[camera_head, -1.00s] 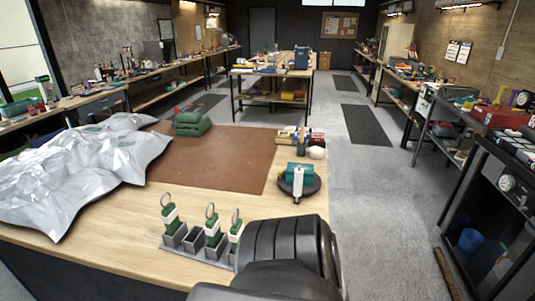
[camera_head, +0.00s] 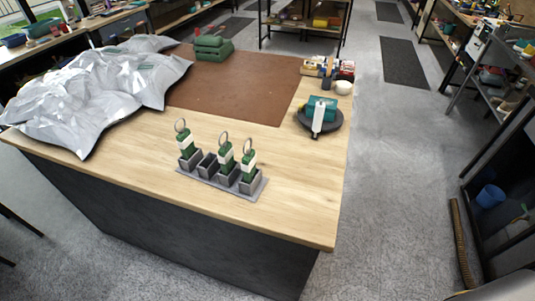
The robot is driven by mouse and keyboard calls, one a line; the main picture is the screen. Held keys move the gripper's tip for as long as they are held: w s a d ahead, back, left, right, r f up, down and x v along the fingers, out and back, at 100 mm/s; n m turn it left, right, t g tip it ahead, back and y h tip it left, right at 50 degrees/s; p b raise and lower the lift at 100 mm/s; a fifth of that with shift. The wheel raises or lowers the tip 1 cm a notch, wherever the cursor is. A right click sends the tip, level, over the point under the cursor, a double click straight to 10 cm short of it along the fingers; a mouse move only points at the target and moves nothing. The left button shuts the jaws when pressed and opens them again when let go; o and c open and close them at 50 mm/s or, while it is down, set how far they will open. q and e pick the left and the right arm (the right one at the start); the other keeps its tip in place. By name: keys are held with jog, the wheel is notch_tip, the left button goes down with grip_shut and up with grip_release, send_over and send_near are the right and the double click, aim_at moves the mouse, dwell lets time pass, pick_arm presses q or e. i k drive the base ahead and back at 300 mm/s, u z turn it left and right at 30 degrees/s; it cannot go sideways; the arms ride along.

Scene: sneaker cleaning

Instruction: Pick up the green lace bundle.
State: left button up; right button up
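Three green bundles with white bands and metal rings on top stand upright in a grey rack (camera_head: 213,183) near the front edge of the wooden table. They are the left bundle (camera_head: 187,147), the middle bundle (camera_head: 226,158) and the right bundle (camera_head: 248,168). They look like lace bundles, but the laces are too small to make out. One slot (camera_head: 207,163) between the left and middle bundles is empty. Neither of my grippers is in view.
A crumpled silver sheet (camera_head: 90,92) covers the table's left side. A brown mat (camera_head: 235,88) lies behind the rack, with a green case (camera_head: 212,47) at its far edge. A dark round stand (camera_head: 331,124) holds a teal and white item at right. The table's front right corner is clear.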

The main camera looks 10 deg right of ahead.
aim_at(226, 153)
jog(key=z, duration=1.8)
jog(key=k, duration=0.65)
jog(key=u, duration=0.15)
